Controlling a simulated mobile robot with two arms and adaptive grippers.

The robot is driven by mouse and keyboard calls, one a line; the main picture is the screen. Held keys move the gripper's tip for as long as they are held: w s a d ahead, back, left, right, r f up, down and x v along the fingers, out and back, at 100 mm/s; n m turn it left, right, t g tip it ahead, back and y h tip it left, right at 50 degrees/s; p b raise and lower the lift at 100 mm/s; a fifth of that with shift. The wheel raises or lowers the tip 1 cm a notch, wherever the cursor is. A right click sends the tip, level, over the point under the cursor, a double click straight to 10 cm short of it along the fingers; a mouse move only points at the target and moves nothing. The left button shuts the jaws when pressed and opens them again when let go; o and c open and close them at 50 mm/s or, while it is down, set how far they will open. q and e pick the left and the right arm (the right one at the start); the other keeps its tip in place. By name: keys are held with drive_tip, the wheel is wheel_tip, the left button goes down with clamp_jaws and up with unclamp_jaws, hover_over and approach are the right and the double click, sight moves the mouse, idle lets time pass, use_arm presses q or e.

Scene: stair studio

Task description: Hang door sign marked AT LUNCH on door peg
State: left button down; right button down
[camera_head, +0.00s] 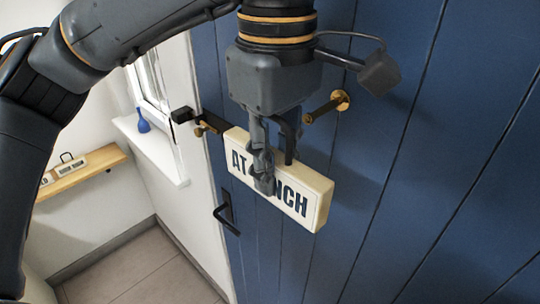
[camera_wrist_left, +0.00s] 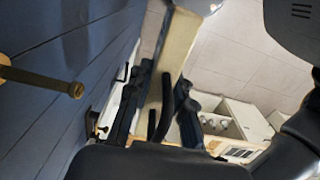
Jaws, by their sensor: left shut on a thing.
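The cream door sign (camera_head: 312,203) with dark letters is in my left gripper (camera_head: 266,178) in the head view. "AT" and "NCH" show; the finger hides the letters between. The sign hangs tilted, right end lower, in front of the blue door (camera_head: 410,150). The brass door peg (camera_head: 328,106) sticks out from the door, above and right of the sign and apart from it. In the left wrist view the peg (camera_wrist_left: 45,82) is at the left, and the sign (camera_wrist_left: 178,48) is seen edge-on between the fingers (camera_wrist_left: 163,105). My right gripper is not in view.
A black door handle (camera_head: 228,218) is below the sign. A second brass fitting (camera_head: 205,128) sits left of it. A wooden shelf (camera_head: 80,174) with other signs is on the left wall. A blue vase (camera_head: 142,122) stands on the windowsill (camera_head: 152,150).

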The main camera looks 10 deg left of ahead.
use_arm(q)
drive_tip(key=shift+w+d+f, duration=0.1)
drive_tip(key=shift+w+d, duration=0.15)
drive_tip(key=shift+w, duration=0.1)
drive_tip(key=w, duration=0.1)
drive_tip(key=w+d, duration=0.1)
drive_tip(key=w, duration=0.1)
drive_tip(key=shift+w+d+f, duration=0.1)
drive_tip(key=shift+w+f, duration=0.05)
drive_tip(key=shift+w, duration=0.1)
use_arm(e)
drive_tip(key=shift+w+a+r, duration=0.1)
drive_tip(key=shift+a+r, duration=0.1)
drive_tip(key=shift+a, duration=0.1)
